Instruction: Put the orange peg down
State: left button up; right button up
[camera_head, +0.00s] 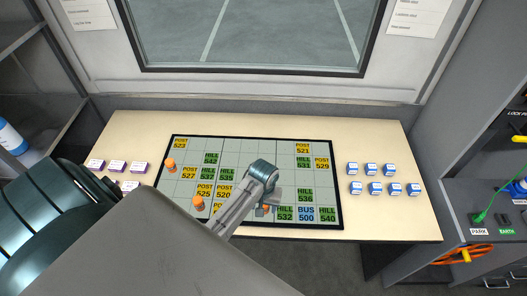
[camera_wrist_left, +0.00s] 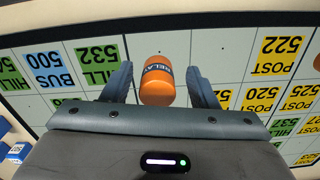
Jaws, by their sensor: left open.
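An orange peg (camera_wrist_left: 157,88) with a dark band lettered RELAY is on the gridded board, between the spread fingers of my left gripper (camera_wrist_left: 158,76). In the wrist view there are gaps between the peg and both fingers. In the head view my left gripper (camera_head: 268,201) is low over the front part of the board, and only a bit of this peg (camera_head: 264,207) shows beneath it. My left gripper is open. My right gripper is not in view.
The board (camera_head: 250,142) bears yellow POST, green HILL and blue BUS tiles. Two other orange pegs stand on its left side, one farther back (camera_head: 170,165) and one nearer (camera_head: 198,202). White-and-blue blocks (camera_head: 370,169) sit right of the board, purple-and-white ones (camera_head: 117,167) left.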

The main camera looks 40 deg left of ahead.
pick_arm(q)
jog(key=shift+w+r, duration=0.15)
notch_tip(320, 180, up, 8)
jog(key=b, duration=0.3)
jog(key=shift+r, duration=0.2)
notch_tip(320, 180, up, 3)
jog(key=p, duration=0.2)
jog(key=shift+r+p, duration=0.15)
jog(key=shift+p, duration=0.15)
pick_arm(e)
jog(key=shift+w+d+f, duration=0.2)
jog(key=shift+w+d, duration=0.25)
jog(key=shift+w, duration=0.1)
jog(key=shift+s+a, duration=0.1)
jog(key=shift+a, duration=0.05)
